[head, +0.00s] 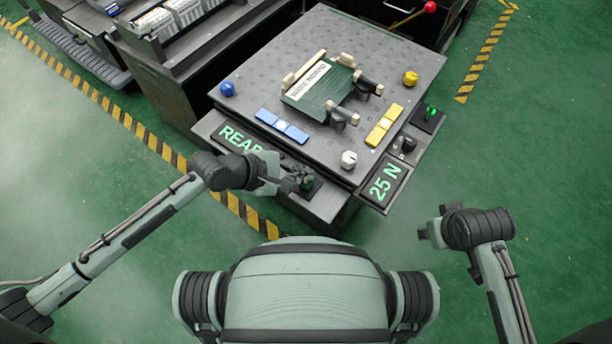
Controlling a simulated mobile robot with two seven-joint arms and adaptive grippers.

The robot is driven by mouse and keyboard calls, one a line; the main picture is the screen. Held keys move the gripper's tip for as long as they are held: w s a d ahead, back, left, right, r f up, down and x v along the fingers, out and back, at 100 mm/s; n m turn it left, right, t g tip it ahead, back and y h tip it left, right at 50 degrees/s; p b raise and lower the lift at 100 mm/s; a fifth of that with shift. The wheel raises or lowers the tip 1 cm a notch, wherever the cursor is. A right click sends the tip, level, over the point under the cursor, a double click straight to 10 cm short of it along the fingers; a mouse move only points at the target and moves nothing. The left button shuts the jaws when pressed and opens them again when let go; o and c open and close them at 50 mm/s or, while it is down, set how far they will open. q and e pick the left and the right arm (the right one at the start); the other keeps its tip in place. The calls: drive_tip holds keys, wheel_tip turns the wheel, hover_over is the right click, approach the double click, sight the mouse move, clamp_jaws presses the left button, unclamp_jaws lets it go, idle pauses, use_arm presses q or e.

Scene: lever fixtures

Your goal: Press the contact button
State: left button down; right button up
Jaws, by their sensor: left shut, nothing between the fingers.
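A black box with a small green-lit part (309,184), which may be the contact button, sits on the front ledge of the fixture table. My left gripper (303,183) is shut and empty, with its fingertips over or right at this box. They hide part of it, and I cannot tell whether they touch it. A second black box with a green part (430,113) sits on the right ledge. My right gripper (428,236) is off the table at the lower right, seen edge-on; its fingers are not clear.
The fixture table (262,84) bears a green labelled block (318,88), blue bars (282,126), yellow bars (384,125) and knobs (349,159). A partly hidden green-lettered sign (238,138) and a "25 N" display (384,184) flank the front corner. Green floor is clear at right.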

use_arm(q)
drive_tip(key=shift+f, duration=0.55)
idle(0.6)
drive_tip(key=shift+r+p, duration=0.95)
drive_tip(key=shift+p, duration=0.4)
wheel_tip(320, 180, up, 3)
drive_tip(key=p, duration=0.3)
drive_tip(key=shift+r, duration=1)
